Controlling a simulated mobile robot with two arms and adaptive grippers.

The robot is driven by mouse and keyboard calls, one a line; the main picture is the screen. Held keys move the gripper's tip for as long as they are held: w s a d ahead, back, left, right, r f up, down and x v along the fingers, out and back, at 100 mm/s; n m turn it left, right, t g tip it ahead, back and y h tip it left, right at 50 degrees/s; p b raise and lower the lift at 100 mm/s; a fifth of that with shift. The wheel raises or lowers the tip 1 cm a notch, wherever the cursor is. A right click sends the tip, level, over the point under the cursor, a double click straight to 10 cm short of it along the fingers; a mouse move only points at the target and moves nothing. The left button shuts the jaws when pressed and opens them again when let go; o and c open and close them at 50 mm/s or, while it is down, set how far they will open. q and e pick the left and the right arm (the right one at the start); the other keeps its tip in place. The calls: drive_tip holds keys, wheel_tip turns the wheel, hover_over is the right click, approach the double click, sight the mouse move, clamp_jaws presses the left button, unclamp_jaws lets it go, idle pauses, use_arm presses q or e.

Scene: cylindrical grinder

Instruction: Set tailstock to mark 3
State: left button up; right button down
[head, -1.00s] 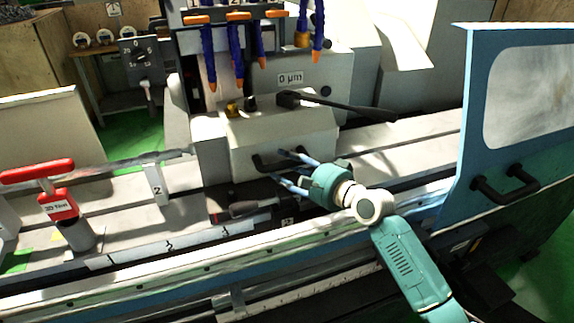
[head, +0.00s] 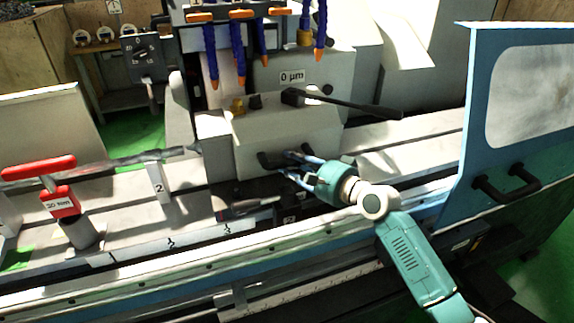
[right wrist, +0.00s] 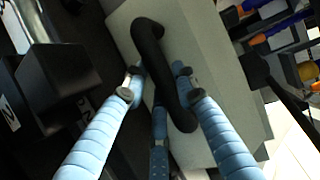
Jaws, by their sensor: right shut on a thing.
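The tailstock (head: 265,135) is a light grey block on the machine bed, with a pointed centre facing left. My right gripper (head: 289,167) is shut on the black bar handle (head: 268,160) on the block's front. In the right wrist view the handle (right wrist: 150,40) runs between my blue fingers (right wrist: 155,88). The front rail carries marks 1 (head: 112,257), 2 (head: 170,243) and 3 (head: 227,229). The tailstock's lower part is just above and right of mark 3; its exact alignment is unclear. A dark lever (head: 245,208) lies low near mark 3. My left gripper is not in view.
A red-handled torque tool (head: 62,203) stands at the left on the bed. A plate marked 2 (head: 158,187) stands left of the tailstock. A long black lever (head: 345,102) sticks out above it. A blue guard door (head: 475,130) stands at the right.

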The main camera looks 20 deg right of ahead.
drive_tip(key=shift+d, duration=0.45)
drive_tip(key=c, duration=1.5)
unclamp_jaws()
drive_tip(key=shift+d, duration=0.15)
drive_tip(key=shift+o, duration=0.7)
drive_tip(key=shift+d, duration=0.1)
drive_tip(key=shift+s, duration=0.3)
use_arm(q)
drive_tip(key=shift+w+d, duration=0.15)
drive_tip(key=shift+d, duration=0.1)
use_arm(e)
drive_tip(key=v, duration=1.1)
drive_tip(key=shift+s, duration=0.2)
drive_tip(key=shift+d, duration=0.15)
